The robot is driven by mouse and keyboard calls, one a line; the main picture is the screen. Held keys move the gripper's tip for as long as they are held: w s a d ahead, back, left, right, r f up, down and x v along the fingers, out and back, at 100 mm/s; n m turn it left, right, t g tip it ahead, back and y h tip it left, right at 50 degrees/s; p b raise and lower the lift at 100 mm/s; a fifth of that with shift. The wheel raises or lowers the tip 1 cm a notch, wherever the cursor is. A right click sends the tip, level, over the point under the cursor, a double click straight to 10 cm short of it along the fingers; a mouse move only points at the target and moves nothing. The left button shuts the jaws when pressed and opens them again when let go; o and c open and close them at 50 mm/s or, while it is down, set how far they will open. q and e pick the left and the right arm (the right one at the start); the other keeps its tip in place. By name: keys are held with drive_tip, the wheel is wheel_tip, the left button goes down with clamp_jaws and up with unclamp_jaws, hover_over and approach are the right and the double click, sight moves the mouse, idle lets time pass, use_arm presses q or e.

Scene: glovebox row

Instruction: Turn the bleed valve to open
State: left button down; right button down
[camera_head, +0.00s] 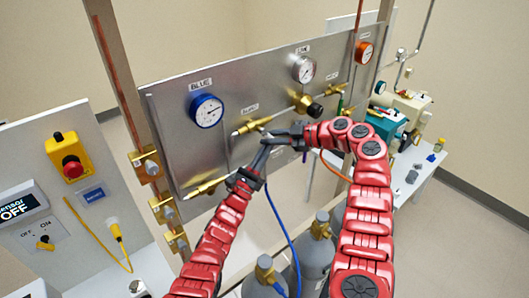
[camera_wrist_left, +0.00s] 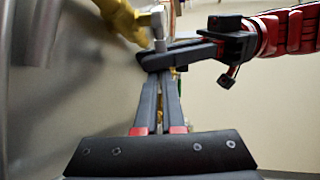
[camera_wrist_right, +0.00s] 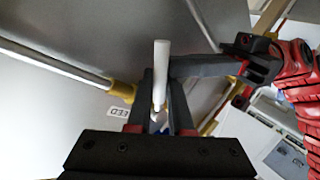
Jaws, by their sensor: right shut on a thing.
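The brass bleed valve (camera_head: 250,126) sits on the grey panel below the BLEED label (camera_head: 250,108); it shows in the left wrist view (camera_wrist_left: 122,18). Its silver stem (camera_wrist_left: 158,28) shows there, and its pale lever (camera_wrist_right: 160,68) stands between my right fingers in the right wrist view. My right gripper (camera_head: 279,135) comes from the right and is shut on this lever. My left gripper (camera_head: 262,157) is just below, its fingers together and seemingly empty; its tips are partly hidden behind my right fingers in the left wrist view.
A blue gauge (camera_head: 207,110), a white gauge (camera_head: 303,68) and an orange gauge (camera_head: 363,52) are on the panel. A black knob (camera_head: 315,110) is close to my right gripper. Grey cylinders (camera_head: 313,248) and a blue hose (camera_head: 284,232) are below.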

use_arm(q)
drive_tip(key=shift+w+d+r, duration=0.1)
drive_tip(key=shift+d+r, duration=0.2)
drive_tip(key=shift+r, duration=0.1)
use_arm(e)
drive_tip(key=shift+s+a+f, duration=0.2)
drive_tip(key=shift+a, duration=0.15)
drive_tip(key=c, duration=1.1)
unclamp_jaws()
drive_tip(key=shift+o, duration=1.3)
drive_tip(key=shift+d, duration=0.2)
use_arm(q)
drive_tip(key=shift+d+f, duration=0.1)
use_arm(e)
drive_tip(key=shift+w, duration=0.1)
use_arm(q)
drive_tip(key=shift+f, duration=0.1)
use_arm(e)
drive_tip(key=shift+d+r, duration=0.1)
drive_tip(key=shift+d, duration=0.1)
